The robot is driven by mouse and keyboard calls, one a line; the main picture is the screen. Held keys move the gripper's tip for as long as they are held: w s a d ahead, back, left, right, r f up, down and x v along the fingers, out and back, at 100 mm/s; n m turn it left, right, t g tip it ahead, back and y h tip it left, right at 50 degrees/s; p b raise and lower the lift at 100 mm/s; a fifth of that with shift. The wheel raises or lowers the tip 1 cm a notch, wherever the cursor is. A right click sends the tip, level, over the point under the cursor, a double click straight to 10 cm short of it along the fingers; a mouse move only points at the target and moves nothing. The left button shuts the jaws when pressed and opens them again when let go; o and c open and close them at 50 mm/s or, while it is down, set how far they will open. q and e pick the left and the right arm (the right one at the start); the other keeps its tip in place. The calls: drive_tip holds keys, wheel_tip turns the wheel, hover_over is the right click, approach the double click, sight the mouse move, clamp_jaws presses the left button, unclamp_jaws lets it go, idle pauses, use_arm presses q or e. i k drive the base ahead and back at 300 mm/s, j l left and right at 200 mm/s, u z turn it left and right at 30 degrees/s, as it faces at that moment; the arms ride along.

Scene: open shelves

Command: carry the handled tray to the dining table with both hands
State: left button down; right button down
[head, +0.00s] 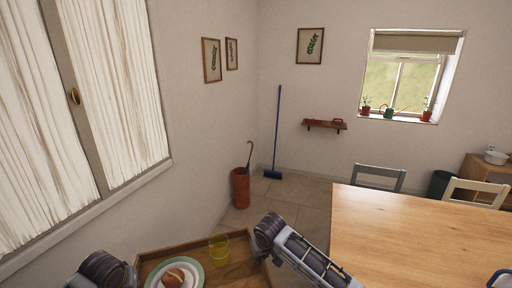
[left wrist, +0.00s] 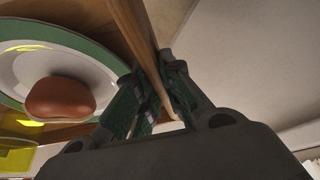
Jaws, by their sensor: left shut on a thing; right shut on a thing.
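The handled tray (head: 240,268) is wooden and shows at the bottom of the head view, cut off by the lower edge. On it are a green-rimmed plate (head: 150,279) with a brown roundish food item (head: 173,278) and a clear yellow glass (head: 219,248). My left gripper (left wrist: 158,105) is shut on the tray's side in the left wrist view, the wooden edge between its fingers. My right gripper (head: 264,254) is at the tray's right side, shut on it; its fingertips are mostly hidden. The dining table (head: 420,230), light wood, stands to the right, apart from the tray.
A grey chair (head: 378,178) and a pale chair (head: 474,191) stand at the table's far side. A red umbrella stand (head: 241,188) and a blue broom (head: 277,135) are by the walls. A curtained window (head: 110,90) is at left. The visible tabletop is mostly bare.

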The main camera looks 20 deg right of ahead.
sight(368, 229)
drive_tip(key=i+z, duration=0.4)
drive_tip(key=i+j+z, duration=0.25)
drive_tip(key=i+z, duration=0.15)
drive_tip(key=i+j+z, duration=0.65)
drive_tip(key=z, duration=0.15)
drive_tip(key=i+j+z, duration=0.4)
drive_tip(key=j, duration=0.15)
drive_tip(key=i+j+z, duration=0.15)
drive_tip(key=j+z, duration=0.2)
drive_tip(key=i+j+z, duration=0.55)
drive_tip(key=j+z, duration=0.15)
